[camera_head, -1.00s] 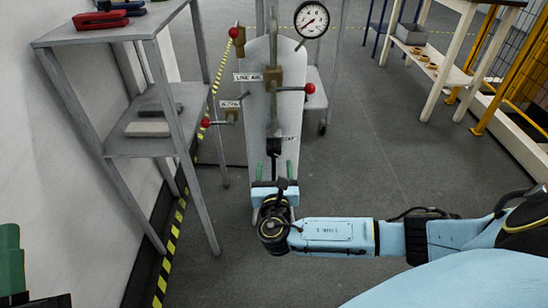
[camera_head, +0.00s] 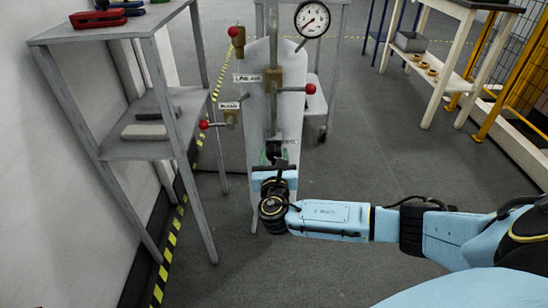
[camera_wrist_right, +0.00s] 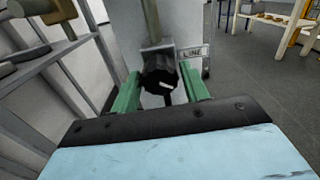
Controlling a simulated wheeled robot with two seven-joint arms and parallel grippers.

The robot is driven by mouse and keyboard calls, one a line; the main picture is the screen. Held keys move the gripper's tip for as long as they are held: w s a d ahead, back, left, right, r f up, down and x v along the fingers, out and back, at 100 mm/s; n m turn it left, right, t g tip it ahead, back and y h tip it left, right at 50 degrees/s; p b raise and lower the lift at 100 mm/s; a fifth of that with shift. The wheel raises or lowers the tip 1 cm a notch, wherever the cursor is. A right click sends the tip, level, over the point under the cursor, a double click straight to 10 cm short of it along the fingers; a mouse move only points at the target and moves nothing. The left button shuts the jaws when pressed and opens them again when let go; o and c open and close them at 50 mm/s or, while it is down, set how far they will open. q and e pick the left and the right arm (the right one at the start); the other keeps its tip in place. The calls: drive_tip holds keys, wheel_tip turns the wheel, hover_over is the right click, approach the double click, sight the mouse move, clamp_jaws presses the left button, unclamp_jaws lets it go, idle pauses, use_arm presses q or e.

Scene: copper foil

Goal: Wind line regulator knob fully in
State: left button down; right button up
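The line regulator knob (camera_wrist_right: 160,80) is black and faceted, with a white mark on its face. It sits on a grey regulator body beside a "LINE" label (camera_wrist_right: 194,52). In the head view the knob (camera_head: 273,150) is low on the upright grey panel (camera_head: 257,120), partly hidden by my right gripper. My right gripper (camera_wrist_right: 159,72) has green fingers standing apart, one on each side of the knob, with slight gaps visible. In the head view my right gripper (camera_head: 274,160) is at the panel's lower part. My left gripper is not in view.
A pressure gauge (camera_head: 312,18) is at the panel's top right. Red-ended valve levers (camera_head: 310,89) stick out from the panel's sides. A grey shelf unit (camera_head: 120,150) stands close on the left. A workbench (camera_head: 450,60) is at the far right. Open floor lies between.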

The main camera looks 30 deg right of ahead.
drive_tip(key=c, duration=0.6)
drive_tip(key=shift+m, duration=0.4)
